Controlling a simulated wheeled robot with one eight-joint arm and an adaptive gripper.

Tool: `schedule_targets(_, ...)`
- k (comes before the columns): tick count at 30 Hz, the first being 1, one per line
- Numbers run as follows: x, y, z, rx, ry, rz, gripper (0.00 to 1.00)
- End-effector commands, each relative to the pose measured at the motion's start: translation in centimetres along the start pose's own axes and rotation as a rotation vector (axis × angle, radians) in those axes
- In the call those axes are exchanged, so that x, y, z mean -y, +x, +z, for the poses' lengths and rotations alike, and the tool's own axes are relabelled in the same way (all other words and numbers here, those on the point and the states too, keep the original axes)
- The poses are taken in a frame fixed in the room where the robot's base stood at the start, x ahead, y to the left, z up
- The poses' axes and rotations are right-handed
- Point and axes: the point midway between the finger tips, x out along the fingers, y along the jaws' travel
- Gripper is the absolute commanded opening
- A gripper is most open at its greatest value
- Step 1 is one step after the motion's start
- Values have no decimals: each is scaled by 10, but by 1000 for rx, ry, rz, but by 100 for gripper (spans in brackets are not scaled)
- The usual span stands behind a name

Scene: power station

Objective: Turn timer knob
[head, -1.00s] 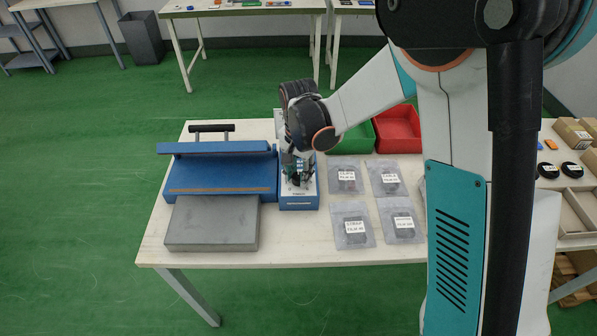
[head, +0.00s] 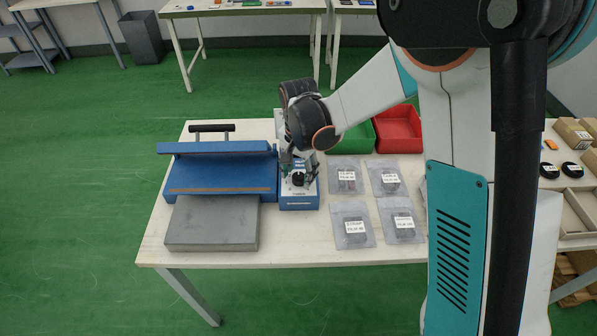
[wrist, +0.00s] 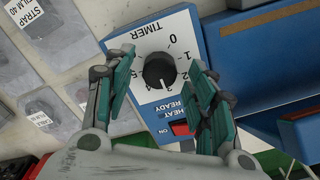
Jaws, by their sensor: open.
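The black timer knob (wrist: 159,70) sits on a white dial panel marked TIMER, with numbers around it, on the blue sealer's control box. Its pointer seems to face the lower numbers, but the exact one is hard to read. In the head view the knob (head: 298,179) shows on the control box (head: 299,200). My gripper (wrist: 163,58) is open, with one teal finger on each side of the knob and visible gaps between. It is empty. In the head view my gripper (head: 299,168) is over the box, its fingers spread.
A red switch (wrist: 180,128) sits below the dial, near the right finger. The sealer's blue body (head: 220,178) and grey plate (head: 212,224) are left of the box. Labelled bags (head: 352,226) lie right. Green and red bins (head: 398,130) stand behind.

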Motion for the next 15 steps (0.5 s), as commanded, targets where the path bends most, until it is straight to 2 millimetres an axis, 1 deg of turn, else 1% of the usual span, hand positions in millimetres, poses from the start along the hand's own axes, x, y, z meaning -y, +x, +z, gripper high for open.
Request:
schedule_targets(5,0,-21,0,0,0,0,51)
schedule_targets(15,0,-88,0,0,0,0,51)
